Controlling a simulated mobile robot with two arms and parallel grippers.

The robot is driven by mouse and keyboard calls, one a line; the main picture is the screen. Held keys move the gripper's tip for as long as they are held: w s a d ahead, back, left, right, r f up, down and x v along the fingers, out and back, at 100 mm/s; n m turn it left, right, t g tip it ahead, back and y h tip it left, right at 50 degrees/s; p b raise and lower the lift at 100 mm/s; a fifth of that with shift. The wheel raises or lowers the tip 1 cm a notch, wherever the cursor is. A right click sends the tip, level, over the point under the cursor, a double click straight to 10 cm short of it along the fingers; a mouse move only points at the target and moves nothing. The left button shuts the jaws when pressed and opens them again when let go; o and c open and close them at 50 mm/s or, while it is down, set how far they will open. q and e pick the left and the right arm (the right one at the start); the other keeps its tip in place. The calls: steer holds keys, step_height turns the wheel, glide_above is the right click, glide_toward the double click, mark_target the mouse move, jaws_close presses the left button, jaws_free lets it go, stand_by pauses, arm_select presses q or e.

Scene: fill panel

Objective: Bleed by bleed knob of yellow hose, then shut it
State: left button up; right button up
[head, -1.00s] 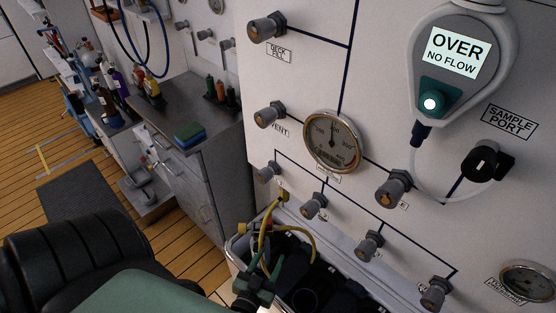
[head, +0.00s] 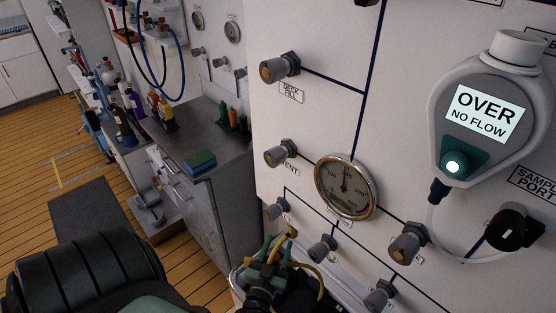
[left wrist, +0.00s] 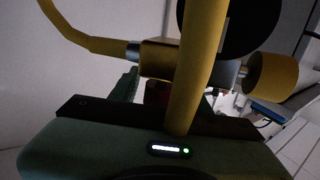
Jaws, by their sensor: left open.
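The yellow hose (head: 320,277) hangs at the lower left of the panel in the head view. Its upper end is at a fitting (head: 291,234) below the gauge. In the left wrist view the hose (left wrist: 194,75) passes close in front of the camera. Behind it are a brass fitting (left wrist: 158,58) and a yellow knob (left wrist: 271,73) on its right side, likely the bleed knob. My left gripper (head: 278,253) is right by the hose fitting, open, and partly covers it. Whether its fingers touch anything is hidden. My right gripper is not in view.
The panel holds several grey valve knobs, one (head: 322,248) just right of the hose, and a round gauge (head: 345,187). A meter (head: 486,112) reads "OVER NO FLOW". A steel counter (head: 222,158) is at the left.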

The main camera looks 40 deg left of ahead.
arm_select(q)
jaws_close()
steer(key=shift+d+m+h, duration=0.1)
steer(key=shift+m+h, duration=0.2)
steer(key=shift+h, duration=0.1)
steer(key=shift+w+d+f+m+t+h+b, duration=0.1)
steer(key=shift+m+t+h+b, duration=0.15)
steer(key=shift+m+h, duration=0.3)
steer(key=shift+d+m+t+h+b, duration=0.1)
steer(key=shift+m+t+h+b, duration=0.2)
steer(key=shift+h, duration=0.35)
steer(key=m+h+b, duration=0.2)
steer(key=h, duration=0.2)
steer(key=d+m+h+b, duration=0.1)
steer(key=m+h, duration=0.2)
steer(key=h, duration=0.1)
steer(key=shift+d+f+b, duration=0.15)
steer(key=shift+b, duration=0.2)
steer(key=shift+d+m+g+h+b, duration=0.25)
steer(key=shift+m+g+h+b, duration=0.15)
steer(key=shift+m+h+b, duration=0.55)
steer(key=shift+d+m+g+h+b, duration=0.2)
steer(key=shift+m+g+h+b, duration=0.3)
steer(key=shift+h, duration=0.85)
steer(key=shift+r, duration=0.2)
